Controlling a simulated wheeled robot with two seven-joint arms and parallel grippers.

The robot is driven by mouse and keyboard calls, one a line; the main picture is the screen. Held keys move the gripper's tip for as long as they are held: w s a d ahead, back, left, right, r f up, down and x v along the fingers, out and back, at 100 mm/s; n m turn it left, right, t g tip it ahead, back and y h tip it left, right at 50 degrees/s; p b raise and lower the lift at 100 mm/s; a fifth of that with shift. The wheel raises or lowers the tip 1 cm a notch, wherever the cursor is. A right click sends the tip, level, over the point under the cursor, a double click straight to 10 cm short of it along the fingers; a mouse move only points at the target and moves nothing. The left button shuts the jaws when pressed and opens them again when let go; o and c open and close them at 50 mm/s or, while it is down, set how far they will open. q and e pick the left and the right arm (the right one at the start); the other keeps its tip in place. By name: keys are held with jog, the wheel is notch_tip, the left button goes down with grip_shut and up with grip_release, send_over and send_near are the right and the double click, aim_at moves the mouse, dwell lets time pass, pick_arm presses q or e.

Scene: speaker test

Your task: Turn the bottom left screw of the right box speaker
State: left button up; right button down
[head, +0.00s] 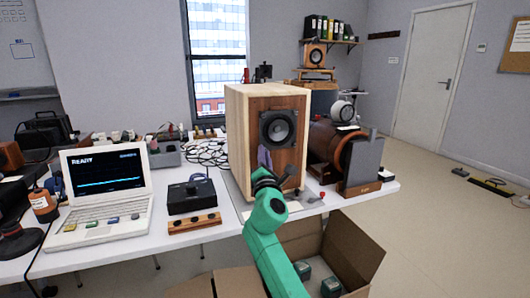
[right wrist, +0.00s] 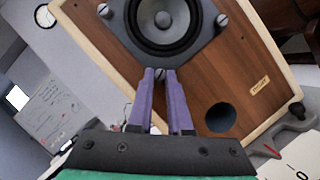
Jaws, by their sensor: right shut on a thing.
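The box speaker (head: 295,104) stands upright on the table, with a wood-veneer front and pale sides. Its round grey driver sits in a dark square plate (right wrist: 190,45). In the right wrist view, slotted screws show at the left corner (right wrist: 103,10) and right corner (right wrist: 222,19) of the plate. My right gripper (head: 264,152) reaches the plate's bottom left corner. Its purple fingers (right wrist: 161,75) are shut on the bottom left screw (right wrist: 160,72), whose head is mostly hidden between the tips. My left gripper is not in view.
A laptop (head: 108,190) and a black box (head: 190,195) stand left on the white table. A wooden cylinder device (head: 335,145) stands close right of the speaker. An open cardboard box (head: 350,250) is below the front edge. A small red-tipped lever (head: 320,196) lies near the speaker's foot.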

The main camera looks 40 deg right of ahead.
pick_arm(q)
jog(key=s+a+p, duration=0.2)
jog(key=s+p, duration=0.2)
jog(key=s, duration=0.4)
pick_arm(e)
jog(key=m+g+y+p, duration=0.1)
jog(key=m+y+p, duration=0.1)
jog(key=m+p, duration=0.5)
jog(key=r+m+g+y+p, duration=0.1)
jog(key=m+g+y+p, duration=0.1)
jog(key=m+p, duration=0.5)
jog(key=r+m+g+y+p, duration=0.1)
jog(key=m+y+p, duration=0.1)
jog(key=m+p, duration=0.5)
jog(key=shift+s+d+g+y+p, duration=0.15)
jog(key=shift+d+g+y+p, duration=0.2)
jog(key=shift+p, duration=0.8)
pick_arm(q)
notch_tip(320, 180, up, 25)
jog(key=p, duration=0.2)
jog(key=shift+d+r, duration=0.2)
pick_arm(e)
jog(key=shift+f+m+y, duration=0.2)
jog(key=shift+m+y, duration=0.35)
jog(key=shift+m, duration=0.45)
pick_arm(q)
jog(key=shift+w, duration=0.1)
